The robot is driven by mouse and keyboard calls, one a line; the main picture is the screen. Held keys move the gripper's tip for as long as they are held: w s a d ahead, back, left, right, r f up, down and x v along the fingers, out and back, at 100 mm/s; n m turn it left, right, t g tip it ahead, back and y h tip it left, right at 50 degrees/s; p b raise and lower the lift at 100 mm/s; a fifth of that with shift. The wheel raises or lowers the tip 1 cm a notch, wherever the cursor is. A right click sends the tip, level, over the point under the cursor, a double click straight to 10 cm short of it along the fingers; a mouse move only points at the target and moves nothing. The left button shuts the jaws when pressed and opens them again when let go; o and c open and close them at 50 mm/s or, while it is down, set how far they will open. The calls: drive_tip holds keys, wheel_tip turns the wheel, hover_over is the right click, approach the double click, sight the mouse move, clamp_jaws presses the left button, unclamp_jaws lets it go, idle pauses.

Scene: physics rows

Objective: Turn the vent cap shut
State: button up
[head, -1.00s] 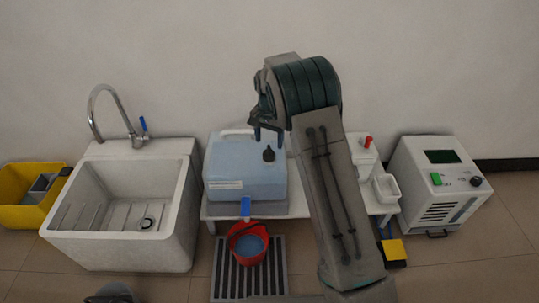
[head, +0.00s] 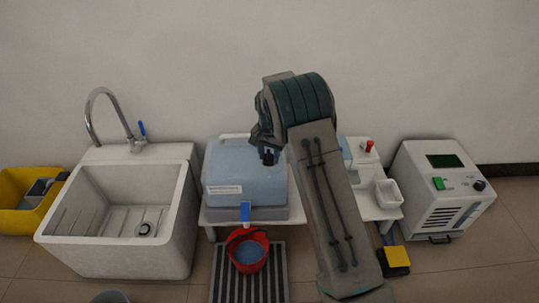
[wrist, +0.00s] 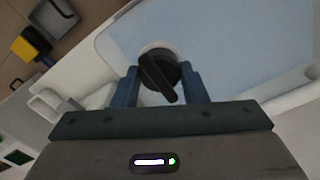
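The vent cap (wrist: 158,72) is black and round with a raised bar across it, on top of the blue tank (head: 245,175). In the wrist view the bar lies diagonally, from upper left to lower right. My gripper (wrist: 160,80) is open, with one blue finger on each side of the cap. The fingertips are close to the cap's edge; I cannot tell whether they touch it. In the head view my gripper (head: 267,155) is down at the tank's top and mostly hides the cap.
A red bucket (head: 247,249) with bluish liquid hangs or stands below the tank's blue tap (head: 245,212). A white sink (head: 120,260) is at the left. A white tub (head: 388,193) and a grey-white machine (head: 440,190) are at the right.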

drive_tip(key=shift+r+n+p, duration=0.1)
drive_tip(key=shift+n+p, duration=0.3)
drive_tip(key=shift+p, duration=0.05)
drive_tip(key=n+p, duration=0.2)
drive_tip(key=n, duration=0.1)
drive_tip(key=shift+r, duration=0.1)
drive_tip(key=n+p, duration=0.3)
drive_tip(key=n, duration=0.2)
drive_tip(key=n+p, duration=0.2)
drive_tip(key=n, duration=0.3)
drive_tip(key=shift+a, duration=0.1)
drive_tip(key=shift+n+p, duration=0.65)
drive_tip(key=shift+n, duration=1.35)
drive_tip(key=shift+f, duration=0.2)
drive_tip(key=o, duration=1)
